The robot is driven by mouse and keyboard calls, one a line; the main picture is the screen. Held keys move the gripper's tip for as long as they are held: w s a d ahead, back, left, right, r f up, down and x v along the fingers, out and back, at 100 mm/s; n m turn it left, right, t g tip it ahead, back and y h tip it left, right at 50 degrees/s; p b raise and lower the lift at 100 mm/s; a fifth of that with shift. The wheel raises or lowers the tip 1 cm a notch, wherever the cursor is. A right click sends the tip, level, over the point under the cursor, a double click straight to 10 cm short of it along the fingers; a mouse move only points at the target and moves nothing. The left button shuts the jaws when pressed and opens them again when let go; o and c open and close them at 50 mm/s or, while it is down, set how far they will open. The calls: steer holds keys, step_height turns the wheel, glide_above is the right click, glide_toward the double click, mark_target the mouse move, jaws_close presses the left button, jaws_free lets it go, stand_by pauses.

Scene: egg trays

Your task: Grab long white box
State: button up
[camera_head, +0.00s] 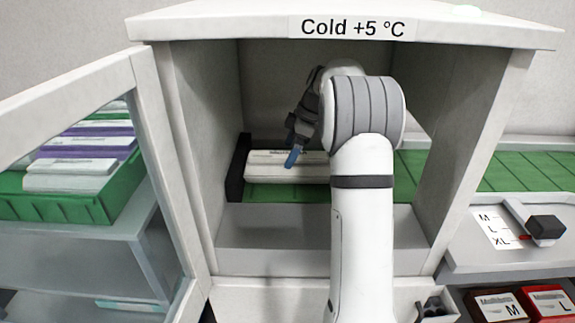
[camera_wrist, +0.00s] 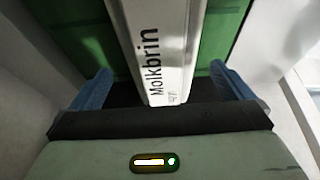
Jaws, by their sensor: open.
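The long white box (camera_head: 265,165) lies in the cabinet on a green tray. In the wrist view the white box (camera_wrist: 160,45) runs away from my gripper and bears the print "Molkbrin". My gripper (camera_head: 292,158) is inside the cabinet at the box, with one blue fingertip in front of it in the head view. In the wrist view my gripper (camera_wrist: 162,90) is open, with a blue finger on each side of the box's near end and gaps between. My arm hides the box's right part in the head view.
The green tray (camera_head: 275,192) lies under the box, with a dark block (camera_head: 237,168) at its left. The cabinet's side walls (camera_head: 205,110) and open glass door (camera_head: 150,150) bound the space. A counter with a size card (camera_head: 492,228) stands at right.

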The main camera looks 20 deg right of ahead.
steer(key=x, duration=0.5)
steer(key=shift+d+f, duration=0.1)
steer(key=shift+d, duration=0.1)
steer(key=shift+c, duration=0.2)
steer(key=c, duration=1.1)
steer(key=shift+c, duration=0.2)
